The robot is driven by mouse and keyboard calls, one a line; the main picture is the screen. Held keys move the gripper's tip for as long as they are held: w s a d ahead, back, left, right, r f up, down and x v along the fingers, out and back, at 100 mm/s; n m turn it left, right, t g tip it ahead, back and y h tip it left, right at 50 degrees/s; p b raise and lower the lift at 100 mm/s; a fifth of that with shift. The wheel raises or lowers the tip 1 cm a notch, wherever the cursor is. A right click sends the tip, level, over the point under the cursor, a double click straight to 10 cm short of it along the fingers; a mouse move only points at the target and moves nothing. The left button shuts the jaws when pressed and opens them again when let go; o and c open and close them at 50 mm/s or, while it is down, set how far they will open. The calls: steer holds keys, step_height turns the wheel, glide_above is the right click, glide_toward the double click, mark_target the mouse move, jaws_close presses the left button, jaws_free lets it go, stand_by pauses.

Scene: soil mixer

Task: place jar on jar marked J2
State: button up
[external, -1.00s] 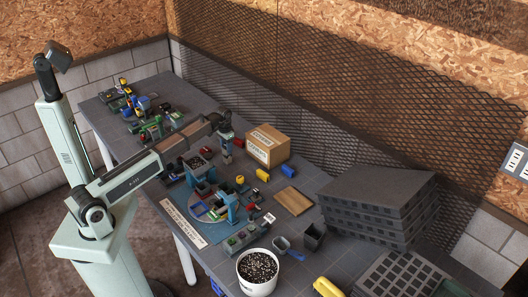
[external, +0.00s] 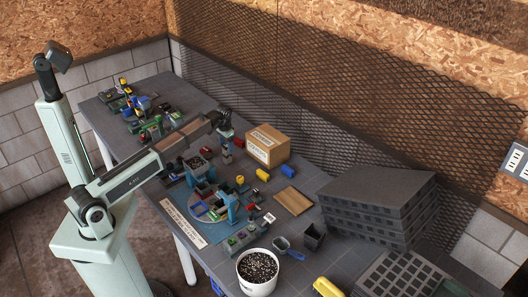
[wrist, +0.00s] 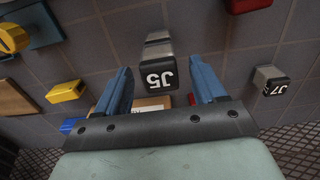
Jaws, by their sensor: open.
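A dark-topped jar marked J5 (wrist: 160,76) shows between the two blue fingers of my gripper (wrist: 161,66) in the wrist view. The fingers stand apart, with gaps on both sides of the jar. A grey piece shows just behind its top; I cannot tell whether it is the same jar's body or another jar under it. In the external view my gripper (external: 226,134) is over the table, above a small grey jar (external: 227,156).
A cardboard box (external: 268,147) stands right beside my gripper. Yellow (external: 263,174) and blue (external: 287,171) blocks and a wooden board (external: 293,200) lie nearby. A blue machine and small bins crowd the table in front. A mesh wall (external: 330,110) runs behind.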

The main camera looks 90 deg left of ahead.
mark_target(227, 146)
step_height(227, 146, up, 11)
stand_by(0.4)
